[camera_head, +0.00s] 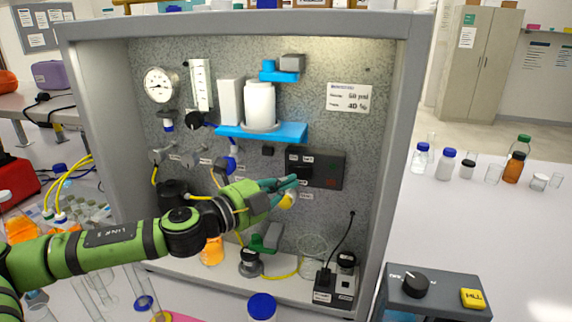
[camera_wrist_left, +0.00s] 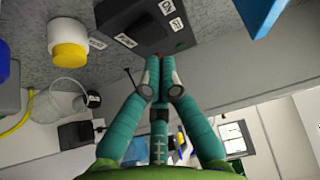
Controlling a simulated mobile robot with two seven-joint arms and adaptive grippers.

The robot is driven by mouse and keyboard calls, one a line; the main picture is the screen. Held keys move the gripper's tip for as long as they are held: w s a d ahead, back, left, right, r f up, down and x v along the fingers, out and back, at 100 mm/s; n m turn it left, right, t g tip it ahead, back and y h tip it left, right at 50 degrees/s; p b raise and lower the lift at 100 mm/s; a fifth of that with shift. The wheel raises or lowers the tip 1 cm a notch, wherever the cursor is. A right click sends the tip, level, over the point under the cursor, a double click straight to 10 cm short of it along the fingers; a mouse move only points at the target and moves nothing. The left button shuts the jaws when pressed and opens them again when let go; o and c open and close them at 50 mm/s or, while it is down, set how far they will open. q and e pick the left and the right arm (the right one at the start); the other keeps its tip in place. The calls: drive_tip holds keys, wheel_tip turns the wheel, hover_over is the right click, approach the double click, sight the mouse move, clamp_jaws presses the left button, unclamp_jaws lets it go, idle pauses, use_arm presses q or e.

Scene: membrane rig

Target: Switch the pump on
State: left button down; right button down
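A dark control panel (camera_head: 328,170) with small white labels is on the rig's back wall, right of centre. It has a black knob (camera_head: 304,170) and a small dim red spot (camera_head: 331,183). My left gripper (camera_head: 296,180) reaches in from the left, its teal fingertips at the panel's lower left. In the left wrist view the fingers (camera_wrist_left: 160,62) are drawn together with nothing visible between them, and their tips overlap the edge of the labelled dark panel (camera_wrist_left: 135,25). I cannot tell whether they touch it. My right gripper is not in view.
A white part with a yellow end (camera_wrist_left: 70,48) sticks out of the wall near the fingers. A blue shelf (camera_head: 285,133) carries a white bottle above. A black socket box (camera_head: 335,283) stands on the rig floor. Several bottles stand on the right bench.

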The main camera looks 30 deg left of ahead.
sight(299, 173)
use_arm(q)
drive_tip(key=shift+w+a+p, duration=0.15)
drive_tip(key=shift+w+a, duration=0.1)
drive_tip(key=shift+w, duration=0.2)
drive_tip(key=shift+w+a+p, duration=0.15)
drive_tip(key=shift+w+a, duration=0.05)
drive_tip(key=shift+w, duration=0.25)
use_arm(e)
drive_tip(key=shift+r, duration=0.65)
use_arm(q)
drive_tip(key=shift+w+a+h, duration=0.1)
drive_tip(key=shift+w+h, duration=0.05)
drive_tip(key=shift+h, duration=0.15)
drive_tip(key=shift+w+a+m+g+h, duration=0.15)
drive_tip(key=shift+m+g+h, duration=0.15)
drive_tip(key=shift+m+h, duration=0.2)
drive_tip(key=shift+w+a+f+m+h+b, duration=0.2)
drive_tip(key=shift+a+m+h+b, duration=0.1)
drive_tip(key=shift+h+b, duration=0.15)
drive_tip(key=shift+d, duration=0.1)
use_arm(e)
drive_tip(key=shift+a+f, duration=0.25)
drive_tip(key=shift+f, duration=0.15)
use_arm(q)
drive_tip(key=shift+d, duration=0.1)
